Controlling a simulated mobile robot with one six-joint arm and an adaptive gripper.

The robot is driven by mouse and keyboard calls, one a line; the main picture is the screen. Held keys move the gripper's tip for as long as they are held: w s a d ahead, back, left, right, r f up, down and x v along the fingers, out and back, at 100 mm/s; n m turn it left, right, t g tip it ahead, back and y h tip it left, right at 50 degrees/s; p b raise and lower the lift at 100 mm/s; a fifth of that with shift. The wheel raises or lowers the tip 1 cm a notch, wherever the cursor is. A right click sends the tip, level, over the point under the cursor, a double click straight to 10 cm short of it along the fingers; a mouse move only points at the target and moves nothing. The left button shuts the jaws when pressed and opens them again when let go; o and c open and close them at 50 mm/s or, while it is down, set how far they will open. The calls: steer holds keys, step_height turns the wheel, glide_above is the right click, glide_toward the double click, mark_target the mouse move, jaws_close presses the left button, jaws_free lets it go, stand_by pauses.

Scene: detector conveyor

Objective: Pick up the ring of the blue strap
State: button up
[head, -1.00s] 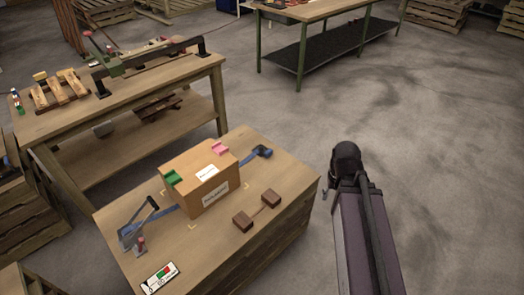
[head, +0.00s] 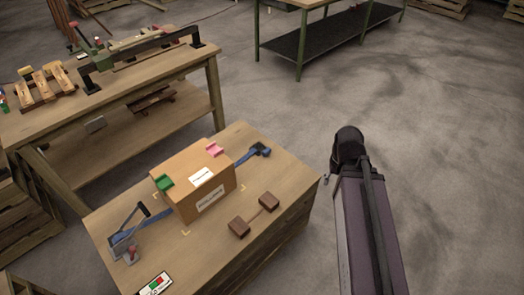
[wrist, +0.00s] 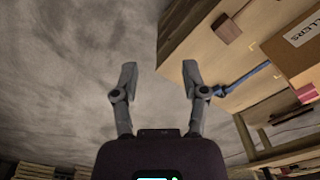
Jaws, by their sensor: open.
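The blue strap (head: 246,156) lies on the wooden table and runs under a cardboard box. Its right end has a darker blue, thicker piece (head: 260,150); whether this is the ring is too small to tell. Its left end meets a grey lever device (head: 127,240). In the wrist view the strap (wrist: 241,84) is at the right, and its end is partly hidden by my right finger.
The cardboard box (head: 206,190) carries a green block (head: 164,183) and a pink block (head: 215,149). A workbench (head: 185,85) stands behind at the left. Floor right of the table is clear.

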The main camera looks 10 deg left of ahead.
steer(key=shift+d, duration=0.35)
steer(key=o, duration=0.4)
steer(key=shift+d, duration=0.1)
steer(key=shift+o, duration=1)
steer(key=shift+w+f, duration=0.15)
steer(key=w+a+f+m+t+y+b, duration=0.2)
steer(key=w+a+f+m+b, duration=0.3)
steer(key=b, duration=0.8)
steer(key=w+a+f+m+t+y+b, duration=0.3)
steer(key=w+a+f+m+b, duration=0.3)
steer(key=w+f+m+b, duration=0.5)
steer(key=w+a+f+m+t+y+b, duration=0.3)
steer(key=w+a+f+m+y+b, duration=0.2)
steer(key=w+f+b, duration=0.8)
steer(key=shift+w+a+f+m+b, duration=0.1)
steer(key=shift+w+f+m+b, duration=0.1)
steer(key=shift+w+m+b, duration=0.8)
steer(key=shift+w+a+f+m+b, duration=0.15)
steer(key=shift+w+m+b, duration=0.55)
steer(key=shift+w+b, duration=0.35)
steer(key=shift+w+f+m+b, duration=0.25)
steer(key=shift+w+m+b, duration=0.2)
steer(key=shift+w+m, duration=0.25)
steer(key=shift+r+t+y, duration=0.1)
steer(key=shift+t+y, duration=0.2)
